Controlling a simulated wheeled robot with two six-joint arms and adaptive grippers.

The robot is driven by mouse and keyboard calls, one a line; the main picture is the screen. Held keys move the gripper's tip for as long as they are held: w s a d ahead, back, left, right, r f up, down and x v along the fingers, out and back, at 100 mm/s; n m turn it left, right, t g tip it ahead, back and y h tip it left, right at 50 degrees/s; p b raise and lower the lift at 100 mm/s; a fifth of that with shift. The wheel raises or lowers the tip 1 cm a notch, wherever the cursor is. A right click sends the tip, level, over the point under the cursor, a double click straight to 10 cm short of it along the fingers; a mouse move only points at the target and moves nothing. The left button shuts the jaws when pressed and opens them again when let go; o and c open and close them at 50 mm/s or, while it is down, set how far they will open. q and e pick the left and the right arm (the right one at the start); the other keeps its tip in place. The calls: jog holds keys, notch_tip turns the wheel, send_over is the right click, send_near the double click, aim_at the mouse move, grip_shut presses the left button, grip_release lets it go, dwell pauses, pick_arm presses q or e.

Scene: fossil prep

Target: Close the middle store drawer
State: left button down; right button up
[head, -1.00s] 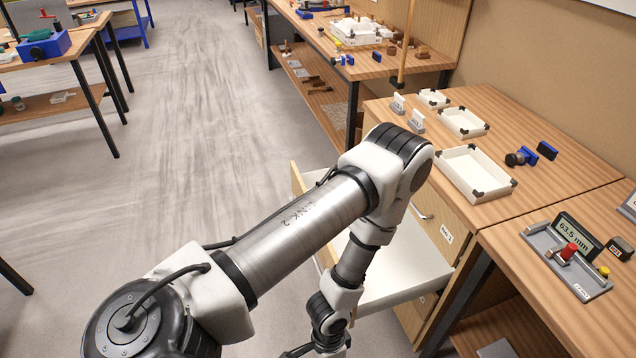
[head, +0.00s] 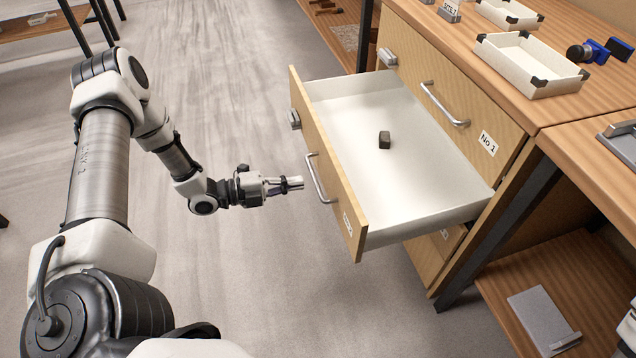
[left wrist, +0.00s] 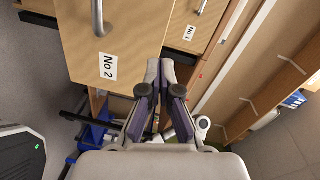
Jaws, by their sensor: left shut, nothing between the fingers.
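The middle store drawer (head: 345,190), labelled No 2, is pulled well out of the wooden cabinet, with its white inside exposed. A small dark block (head: 384,139) lies in it. Its front carries a bar handle (head: 320,180); the front with its No 2 label (left wrist: 108,66) also shows in the left wrist view. My left gripper (head: 298,184) is shut and empty, pointing at the drawer front, just short of the handle in the head view. Contact cannot be told. My right gripper is not in view.
The top drawer, No 1 (head: 455,90), is shut above the open one. White trays (head: 530,62) stand on the cabinet top. A bench (head: 595,140) with a lower shelf adjoins at the right. The floor (head: 235,80) left of the drawer is clear.

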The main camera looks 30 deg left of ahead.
pick_arm(q)
jog(key=s+a+f+m+t+b, duration=0.1)
jog(key=s+a+f+m, duration=0.1)
jog(key=a, duration=0.4)
jog(key=b, duration=0.4)
send_near(335, 170)
jog(key=shift+h, duration=0.3)
jog(key=x, duration=0.6)
jog(key=shift+w+f, duration=0.35)
jog(key=shift+w, duration=0.1)
jog(key=shift+w+d, duration=0.15)
jog(key=shift+w, duration=0.05)
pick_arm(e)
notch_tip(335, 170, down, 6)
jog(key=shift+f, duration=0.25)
